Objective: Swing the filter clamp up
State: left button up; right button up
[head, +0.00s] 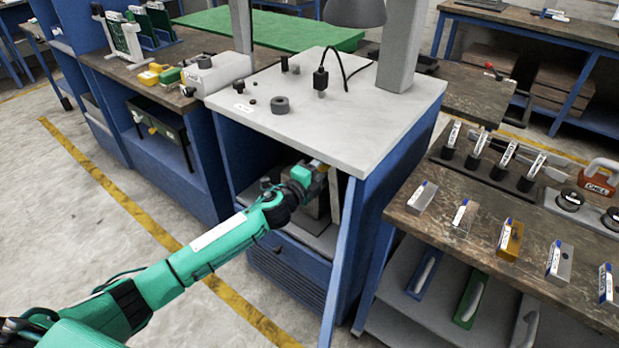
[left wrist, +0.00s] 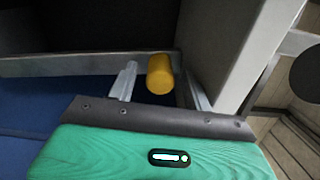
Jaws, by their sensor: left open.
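My left arm reaches into the open bay under the light grey top of a blue cabinet. My left gripper (head: 318,168) is at the bay's right side, near an upright grey panel. In the left wrist view the gripper (left wrist: 160,85) is open, with one finger on each side of a yellow round-ended knob (left wrist: 160,73). I cannot tell whether either finger touches it. The knob may be the handle of the filter clamp; the clamp's body is not clearly visible. A grey metal bar (left wrist: 70,65) runs across behind the knob. My right gripper is out of view.
The cabinet's grey top (head: 350,120) overhangs the bay, and its blue side panel (head: 385,180) stands just right of the gripper. A workbench (head: 480,240) with several small blocks stands to the right. The floor at front left is clear.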

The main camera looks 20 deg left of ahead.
pick_arm(q)
jog(key=b+v, duration=0.1)
jog(key=v, duration=1.2)
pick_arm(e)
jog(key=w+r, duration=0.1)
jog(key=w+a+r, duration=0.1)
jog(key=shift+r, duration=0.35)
pick_arm(q)
jog(key=shift+s+a, duration=0.1)
jog(key=shift+s, duration=0.05)
